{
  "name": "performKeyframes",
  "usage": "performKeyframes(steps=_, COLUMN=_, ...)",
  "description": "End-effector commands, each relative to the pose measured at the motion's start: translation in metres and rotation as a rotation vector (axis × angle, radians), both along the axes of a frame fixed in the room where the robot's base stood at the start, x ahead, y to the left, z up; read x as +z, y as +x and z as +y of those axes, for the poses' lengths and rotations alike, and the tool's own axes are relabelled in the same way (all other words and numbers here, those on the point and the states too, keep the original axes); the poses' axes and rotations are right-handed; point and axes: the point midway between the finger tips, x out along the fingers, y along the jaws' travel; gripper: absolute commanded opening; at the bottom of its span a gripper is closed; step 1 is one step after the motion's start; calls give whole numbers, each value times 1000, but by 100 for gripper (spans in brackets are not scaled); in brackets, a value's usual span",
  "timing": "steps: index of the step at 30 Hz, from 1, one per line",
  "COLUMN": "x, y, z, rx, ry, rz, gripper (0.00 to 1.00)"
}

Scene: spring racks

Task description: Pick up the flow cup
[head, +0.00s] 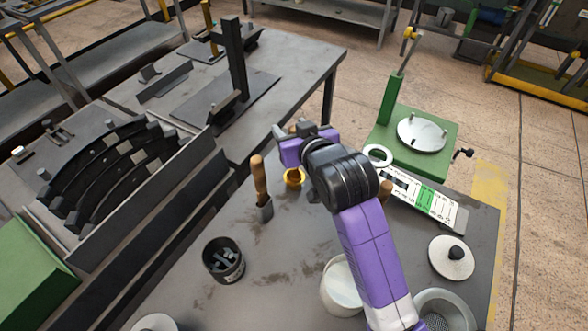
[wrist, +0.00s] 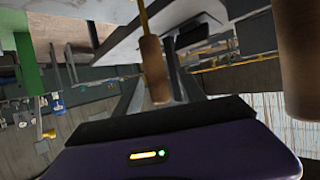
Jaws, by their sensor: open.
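I cannot make out the cup in the wrist view.
A wooden-handled brush or scraper (head: 260,185) stands left of the cup. A dark tin (head: 223,260), a white-filled container (head: 342,285), a round lid (head: 451,257) and a white-and-green gauge panel (head: 425,197) surround my arm. A green stand (head: 412,140) is behind.

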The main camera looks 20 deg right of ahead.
Motion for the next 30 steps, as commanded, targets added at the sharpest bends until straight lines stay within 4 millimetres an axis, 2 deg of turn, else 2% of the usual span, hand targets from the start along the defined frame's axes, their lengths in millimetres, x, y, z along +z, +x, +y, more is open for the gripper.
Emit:
performKeyframes(steps=3, x=-6, y=9, z=-1, rx=0, ry=0, rz=0, gripper=48)
performKeyframes(steps=11, x=-5, y=11, z=-1, rx=0, ry=-1, rz=0, gripper=48)
performKeyframes(steps=14, x=-5, y=11, z=0, rx=0, ry=-1, rz=0, gripper=32)
performKeyframes(steps=19, x=-5, y=11, z=0, rx=0, ry=-1, rz=-1, gripper=0)
performKeyframes(steps=30, x=-2, y=11, z=0, rx=0, ry=-1, rz=-2, gripper=0)
